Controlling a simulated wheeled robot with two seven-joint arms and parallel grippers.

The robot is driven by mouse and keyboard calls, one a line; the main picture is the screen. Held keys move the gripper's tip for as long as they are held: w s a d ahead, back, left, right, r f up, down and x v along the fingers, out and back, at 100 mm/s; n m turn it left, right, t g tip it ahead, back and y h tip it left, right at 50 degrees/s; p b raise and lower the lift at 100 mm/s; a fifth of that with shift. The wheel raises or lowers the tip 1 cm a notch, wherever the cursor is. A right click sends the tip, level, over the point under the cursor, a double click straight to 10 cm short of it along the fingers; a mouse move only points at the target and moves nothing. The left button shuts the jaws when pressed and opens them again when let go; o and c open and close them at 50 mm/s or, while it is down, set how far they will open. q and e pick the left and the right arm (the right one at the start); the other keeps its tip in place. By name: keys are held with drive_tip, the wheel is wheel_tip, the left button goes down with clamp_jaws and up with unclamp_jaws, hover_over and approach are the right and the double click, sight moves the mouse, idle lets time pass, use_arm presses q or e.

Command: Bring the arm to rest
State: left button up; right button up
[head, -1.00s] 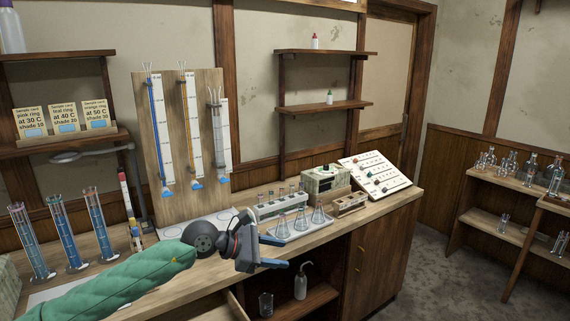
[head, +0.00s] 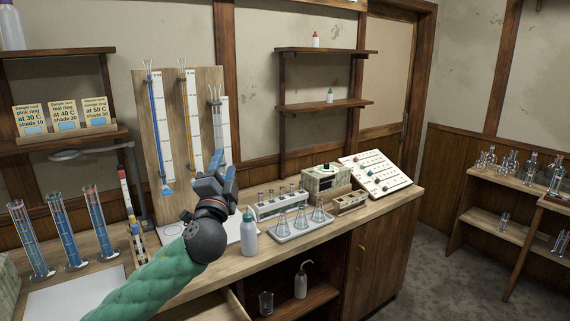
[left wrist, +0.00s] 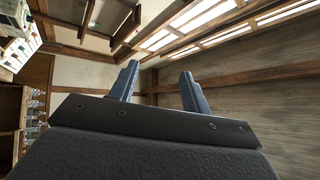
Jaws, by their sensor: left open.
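My left arm, in a green quilted sleeve, comes in from the lower left in the head view. My left gripper (head: 222,172) is raised in front of the lower part of the wooden board with the tall glass tubes, its fingers pointing up. In the left wrist view its two blue fingers (left wrist: 158,88) stand apart with nothing between them, against the wall and ceiling. A small white bottle with a teal cap (head: 249,232) stands upright on the bench just right of my wrist. My right gripper is not in view.
The tube board (head: 155,130) stands close behind the gripper. Blue-filled cylinders (head: 65,235) stand at left. A tray of flasks (head: 303,226), a tube rack (head: 280,204) and a sloped panel (head: 376,174) are to the right. A pale mat (head: 75,297) lies bare in front.

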use_arm(q)
drive_tip(key=s+a+f+n+g+y+b, duration=0.1)
drive_tip(key=s+f+n+g, duration=0.25)
drive_tip(key=f, duration=0.75)
drive_tip(key=s+f+n+g, duration=0.3)
drive_tip(key=s+f+g, duration=0.15)
drive_tip(key=f, duration=0.55)
drive_tip(key=s+a+f+n+g+y+b, duration=0.1)
drive_tip(key=s+f+n+g, duration=0.3)
drive_tip(key=f, duration=0.7)
drive_tip(key=s+d+f+n+g+h+b, duration=0.2)
drive_tip(key=s+f+g, duration=0.7)
drive_tip(key=s+f, duration=2.1)
drive_tip(key=s+b, duration=0.1)
drive_tip(key=s, duration=0.2)
drive_tip(key=shift+d+f+b, duration=0.3)
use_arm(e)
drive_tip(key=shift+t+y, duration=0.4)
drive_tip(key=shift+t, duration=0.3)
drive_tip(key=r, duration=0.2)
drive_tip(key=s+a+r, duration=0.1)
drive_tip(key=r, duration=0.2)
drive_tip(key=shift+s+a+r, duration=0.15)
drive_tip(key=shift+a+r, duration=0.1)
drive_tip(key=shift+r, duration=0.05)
use_arm(q)
drive_tip(key=shift+s+n, duration=0.1)
drive_tip(key=shift+n, duration=0.15)
